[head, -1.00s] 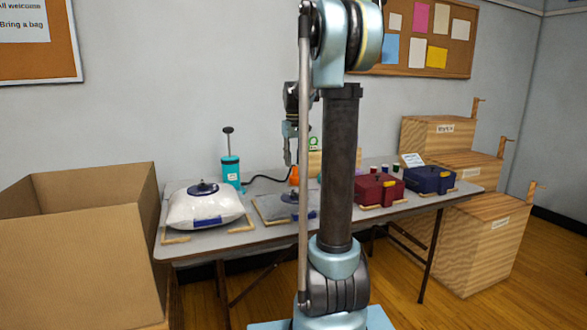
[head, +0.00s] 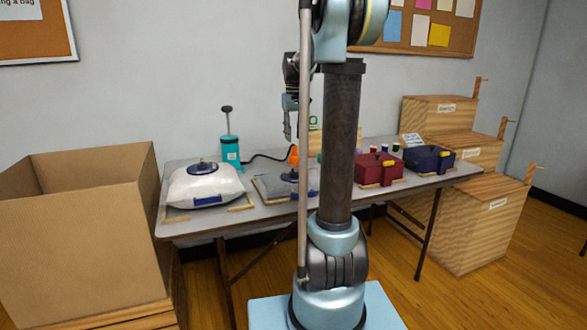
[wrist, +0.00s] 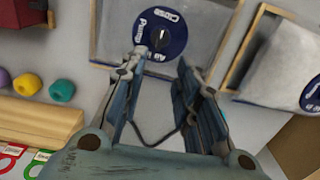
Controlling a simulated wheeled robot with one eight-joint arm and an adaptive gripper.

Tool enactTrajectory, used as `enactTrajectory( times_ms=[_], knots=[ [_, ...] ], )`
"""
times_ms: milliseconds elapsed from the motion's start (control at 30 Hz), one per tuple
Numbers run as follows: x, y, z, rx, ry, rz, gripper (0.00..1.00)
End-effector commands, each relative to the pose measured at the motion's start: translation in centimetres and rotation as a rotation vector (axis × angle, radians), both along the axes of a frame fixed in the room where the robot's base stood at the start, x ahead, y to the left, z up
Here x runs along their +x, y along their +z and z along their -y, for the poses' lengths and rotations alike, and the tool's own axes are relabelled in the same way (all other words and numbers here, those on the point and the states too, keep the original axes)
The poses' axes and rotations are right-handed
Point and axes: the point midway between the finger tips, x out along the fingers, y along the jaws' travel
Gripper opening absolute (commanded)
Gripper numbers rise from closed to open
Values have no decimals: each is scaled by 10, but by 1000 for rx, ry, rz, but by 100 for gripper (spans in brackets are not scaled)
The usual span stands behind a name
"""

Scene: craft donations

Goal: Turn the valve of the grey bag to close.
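The grey bag (head: 268,186) lies flat on the table, partly hidden behind my arm in the head view. Its round dark blue valve (wrist: 178,45) shows in the wrist view, with white words around it that include "Close" and "Pump". A dark knob (wrist: 161,40) with a small pale mark sits at its centre; I cannot tell exactly which word the mark faces. My gripper (wrist: 160,68) is open and empty, its fingers apart below the valve in the wrist view. In the head view my gripper (head: 288,128) hangs above the grey bag, clear of it.
A white bag (head: 202,187) lies left of the grey one, with a teal pump (head: 230,150) behind. A red box (head: 378,170) and a blue box (head: 428,158) stand to the right. A large carton (head: 80,240) stands left; wooden crates (head: 485,235) stand right.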

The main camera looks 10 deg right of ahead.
Motion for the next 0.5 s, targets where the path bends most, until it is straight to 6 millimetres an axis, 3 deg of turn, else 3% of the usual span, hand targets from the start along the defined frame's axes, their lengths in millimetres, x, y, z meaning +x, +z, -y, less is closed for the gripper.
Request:
enactTrajectory(
  times_ms=[500],
  knots=[
    [0, -89, 0, 0, 0, 0, 29]
  ],
)
